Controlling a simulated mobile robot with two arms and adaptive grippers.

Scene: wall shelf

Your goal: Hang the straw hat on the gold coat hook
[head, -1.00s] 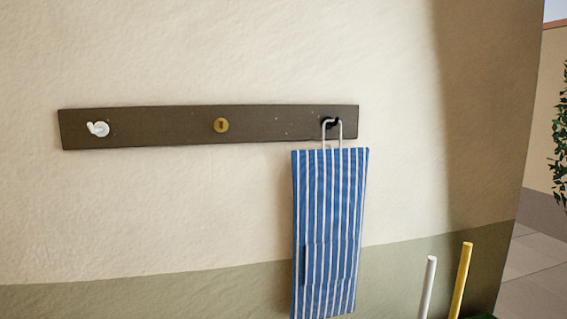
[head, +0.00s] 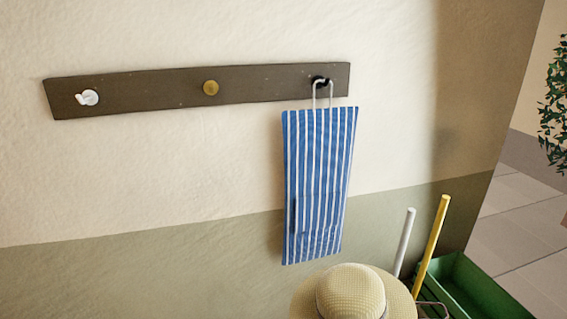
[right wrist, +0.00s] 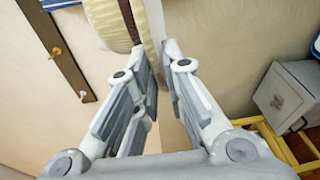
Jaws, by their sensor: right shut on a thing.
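The straw hat (head: 350,290) is pale yellow with a round crown and wide brim. It shows at the bottom of the head view, its lower part cut off, below the striped cloth. In the right wrist view part of the hat (right wrist: 105,22) is at the top, and my right gripper (right wrist: 155,50) is shut on its brim. The gold coat hook (head: 211,88) is a round knob in the middle of the dark wall board, bare, above and left of the hat. It also shows in the right wrist view (right wrist: 57,51). My left gripper is not in view.
The dark board (head: 150,92) also carries a white hook (head: 88,97), bare, and a black hook (head: 320,80) holding a blue-and-white striped cloth (head: 318,185). A white pole (head: 404,243), a yellow pole (head: 433,238) and a green box (head: 470,285) stand at the lower right.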

